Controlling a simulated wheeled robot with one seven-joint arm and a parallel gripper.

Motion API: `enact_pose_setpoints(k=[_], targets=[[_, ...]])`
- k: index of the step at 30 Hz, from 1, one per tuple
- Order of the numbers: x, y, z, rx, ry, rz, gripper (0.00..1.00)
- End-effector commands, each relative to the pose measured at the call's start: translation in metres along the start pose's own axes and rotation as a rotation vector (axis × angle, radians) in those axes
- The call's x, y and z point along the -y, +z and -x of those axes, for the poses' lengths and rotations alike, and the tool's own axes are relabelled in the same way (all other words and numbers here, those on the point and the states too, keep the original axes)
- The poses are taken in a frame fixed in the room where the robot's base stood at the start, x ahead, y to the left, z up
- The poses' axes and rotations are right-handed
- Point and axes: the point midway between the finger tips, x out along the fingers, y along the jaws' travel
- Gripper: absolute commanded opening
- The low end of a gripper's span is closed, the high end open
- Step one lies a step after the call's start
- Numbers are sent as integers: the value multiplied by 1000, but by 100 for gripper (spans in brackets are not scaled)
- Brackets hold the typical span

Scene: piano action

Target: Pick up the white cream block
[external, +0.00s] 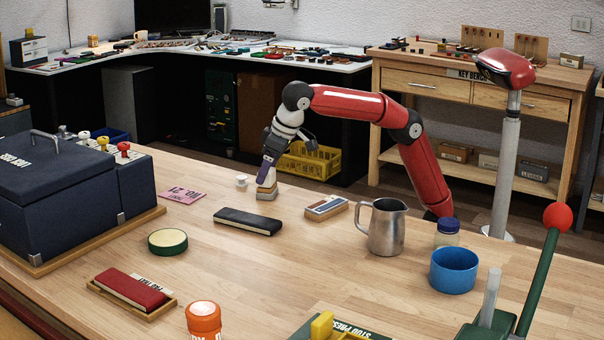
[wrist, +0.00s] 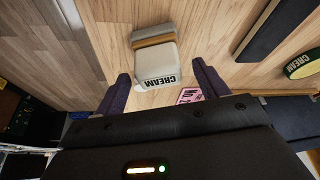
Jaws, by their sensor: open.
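The white cream block (wrist: 155,62) lies on the wooden bench in the wrist view, pale with a tan and grey band at one end and a CREAM label at the end near me. My gripper (wrist: 160,78) is open, with one dark finger on each side of the labelled end and visible gaps between fingers and block. In the external view, the block (external: 267,194) shows just below my gripper (external: 268,172), partly hidden by it. I cannot tell whether the fingers touch it.
A small white piece (external: 241,180) and a pink card (external: 183,196) lie left of the block.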

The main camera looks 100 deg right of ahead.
Motion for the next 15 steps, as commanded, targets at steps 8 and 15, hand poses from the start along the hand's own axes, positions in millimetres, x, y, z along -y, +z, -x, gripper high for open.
enact_pose_setpoints(k=[8, 15], targets=[[0, 0, -13, -1, -2, 0, 73], [0, 0, -13, -1, -1, 0, 54]])
